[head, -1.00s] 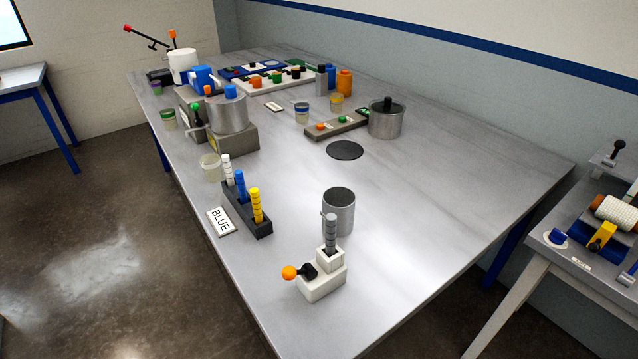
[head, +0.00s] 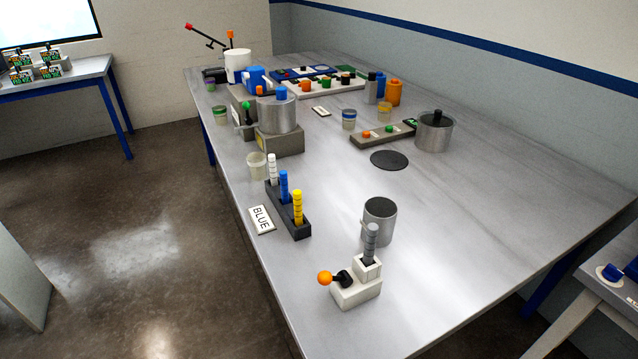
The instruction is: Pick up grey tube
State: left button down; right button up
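The grey tube (head: 371,242) stands upright in a white holder block (head: 357,287) near the front of the metal table. The holder has a black clamp and an orange ball knob (head: 325,278) on its left side. A metal cup (head: 381,215) with a dark inside stands just behind the tube, and the tube partly covers it. Neither of my grippers shows in the head view.
A black rack (head: 301,228) with white, blue and yellow tubes stands left of the holder, beside a BLUE sign (head: 262,219). The table's front right is clear.

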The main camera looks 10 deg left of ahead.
aim_at(372, 229)
jog(key=k, duration=0.5)
jog(key=z, duration=2.15)
jog(key=i, duration=2.15)
jog(key=u, duration=2.7)
